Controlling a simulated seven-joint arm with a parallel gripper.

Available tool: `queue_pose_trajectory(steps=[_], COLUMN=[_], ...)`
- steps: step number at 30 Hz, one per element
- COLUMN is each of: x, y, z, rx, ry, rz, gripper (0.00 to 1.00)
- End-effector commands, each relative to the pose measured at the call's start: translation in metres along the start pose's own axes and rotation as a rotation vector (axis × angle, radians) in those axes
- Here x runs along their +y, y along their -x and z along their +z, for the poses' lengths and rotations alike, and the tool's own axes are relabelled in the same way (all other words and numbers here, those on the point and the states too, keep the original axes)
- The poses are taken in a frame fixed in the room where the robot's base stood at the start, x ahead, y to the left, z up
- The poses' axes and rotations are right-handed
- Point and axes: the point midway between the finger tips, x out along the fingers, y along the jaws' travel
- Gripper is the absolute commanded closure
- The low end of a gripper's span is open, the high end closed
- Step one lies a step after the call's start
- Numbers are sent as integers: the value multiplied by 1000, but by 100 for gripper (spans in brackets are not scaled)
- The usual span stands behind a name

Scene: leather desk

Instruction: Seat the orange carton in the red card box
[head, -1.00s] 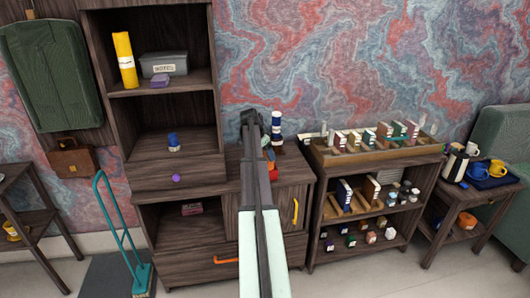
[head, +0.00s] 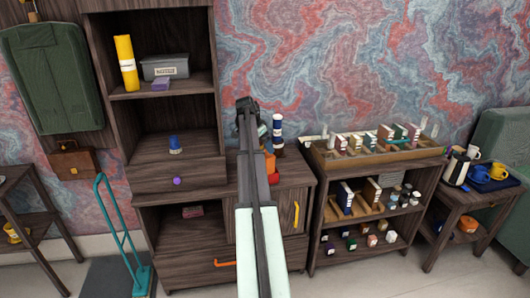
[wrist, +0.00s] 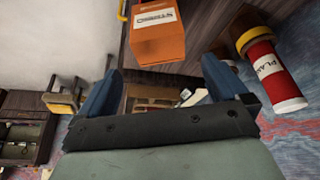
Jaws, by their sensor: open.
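The orange carton (wrist: 158,40) has a white printed label and shows in the wrist view just beyond my fingertips, in line with the gap. In the head view it is a small orange patch (head: 270,160) beside my arm on the low cabinet top. My gripper (wrist: 163,72) is open, with two blue fingers and nothing seen between them. In the head view my gripper (head: 247,104) is above the cabinet. A red thing (head: 273,178) is partly hidden by my arm there; I cannot tell whether it is the red card box.
A red cylinder (wrist: 272,75) with a white label is close to the right finger in the wrist view. A dark blue and white bottle (head: 277,128) stands behind my arm. A divided rack (head: 375,150) is right.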

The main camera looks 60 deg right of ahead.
Motion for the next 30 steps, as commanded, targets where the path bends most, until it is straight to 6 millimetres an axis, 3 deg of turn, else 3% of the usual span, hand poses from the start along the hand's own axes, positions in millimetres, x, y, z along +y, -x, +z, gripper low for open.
queue_pose_trajectory(steps=[6,12,30], x=[0,0,0], y=[39,58,63], z=[0,0,0], rx=[1,1,0], ry=[0,0,0], rz=[-1,0,0], gripper=[0,0,0])
